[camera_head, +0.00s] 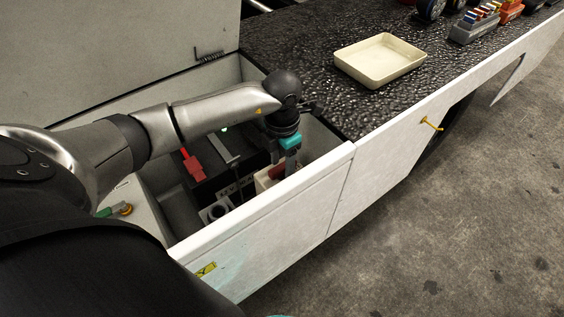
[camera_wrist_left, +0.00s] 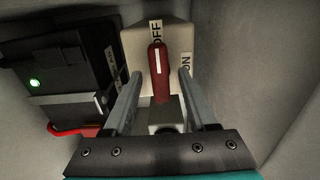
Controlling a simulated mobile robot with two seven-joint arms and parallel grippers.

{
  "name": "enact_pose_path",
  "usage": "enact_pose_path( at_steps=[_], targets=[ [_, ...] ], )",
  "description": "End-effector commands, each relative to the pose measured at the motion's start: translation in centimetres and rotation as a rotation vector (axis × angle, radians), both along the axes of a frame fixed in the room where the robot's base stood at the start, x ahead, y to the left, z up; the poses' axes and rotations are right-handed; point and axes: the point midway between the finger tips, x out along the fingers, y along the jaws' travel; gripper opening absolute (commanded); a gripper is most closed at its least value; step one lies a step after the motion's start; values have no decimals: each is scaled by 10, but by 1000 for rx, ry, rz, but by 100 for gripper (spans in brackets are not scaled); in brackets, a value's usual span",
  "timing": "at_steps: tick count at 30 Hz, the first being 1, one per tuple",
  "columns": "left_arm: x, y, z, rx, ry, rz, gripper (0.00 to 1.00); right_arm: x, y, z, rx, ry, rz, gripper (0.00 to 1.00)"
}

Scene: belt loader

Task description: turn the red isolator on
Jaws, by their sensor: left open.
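The red isolator handle (camera_wrist_left: 158,72) stands on a beige box (camera_wrist_left: 182,40) in the left wrist view. It points up the picture towards the OFF label; an ON label is at its right. In the head view the red handle (camera_head: 276,171) shows partly beside my gripper, inside the open compartment. My left gripper (camera_wrist_left: 165,85) is open, its two fingers on either side of the handle. I cannot tell whether either finger touches it. In the head view my left gripper (camera_head: 284,165) reaches down into the compartment. My right gripper is not in view.
The compartment's white front wall (camera_head: 270,235) and side walls are close around my arm. A black unit with a green light (camera_wrist_left: 50,70) and a red connector (camera_head: 192,165) sit beside the isolator. A cream tray (camera_head: 343,60) lies on the black deck.

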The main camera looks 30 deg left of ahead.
Motion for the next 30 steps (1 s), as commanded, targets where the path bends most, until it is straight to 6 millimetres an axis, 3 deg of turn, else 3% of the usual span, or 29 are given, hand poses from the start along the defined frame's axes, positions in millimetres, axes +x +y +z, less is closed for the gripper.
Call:
enact_pose_path(
  at_steps=[2,17,30],
  targets=[
    [0,0,0,0,0,0,55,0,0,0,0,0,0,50],
    [0,0,0,-1,0,0,0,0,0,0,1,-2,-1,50],
    [0,0,0,0,0,-12,0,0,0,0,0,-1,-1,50]
  ],
)
